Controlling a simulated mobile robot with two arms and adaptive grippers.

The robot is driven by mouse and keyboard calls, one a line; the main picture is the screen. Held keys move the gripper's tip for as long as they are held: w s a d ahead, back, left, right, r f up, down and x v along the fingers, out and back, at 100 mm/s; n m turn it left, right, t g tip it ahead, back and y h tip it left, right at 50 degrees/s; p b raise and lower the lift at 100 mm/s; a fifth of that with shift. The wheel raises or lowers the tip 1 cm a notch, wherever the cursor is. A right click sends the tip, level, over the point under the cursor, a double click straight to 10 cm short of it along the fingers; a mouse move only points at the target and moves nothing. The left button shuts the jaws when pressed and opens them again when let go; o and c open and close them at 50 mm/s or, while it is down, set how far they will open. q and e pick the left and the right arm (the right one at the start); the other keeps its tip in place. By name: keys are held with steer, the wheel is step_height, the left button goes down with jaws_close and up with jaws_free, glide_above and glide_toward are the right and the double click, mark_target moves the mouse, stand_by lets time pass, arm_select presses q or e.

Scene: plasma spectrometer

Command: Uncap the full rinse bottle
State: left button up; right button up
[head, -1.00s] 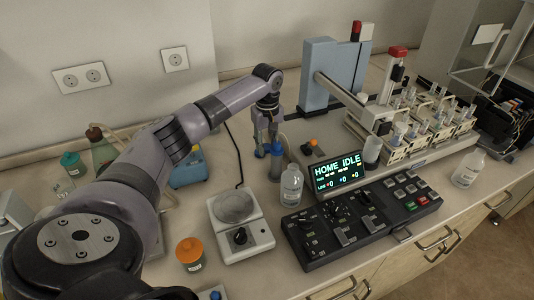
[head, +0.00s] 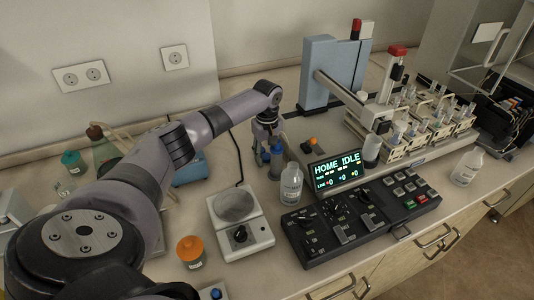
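A similar clear bottle (head: 467,168) stands at the right edge of the bench. Which one is the full rinse bottle cannot be read from the labels. My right gripper is not in view.
The display (head: 337,173) and control panel (head: 360,218) stand right of the clear bottle. A hot plate (head: 240,228) and an orange-capped jar (head: 191,253) are in front. The blue autosampler column (head: 333,75) and vial racks (head: 425,120) stand behind and right.

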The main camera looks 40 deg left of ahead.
mark_target(267, 158)
arm_select(q)
steer(key=shift+o, duration=0.5)
steer(key=shift+r, duration=0.1)
step_height(267, 158, up, 12)
steer(key=b, duration=0.1)
steer(key=shift+r, duration=0.15)
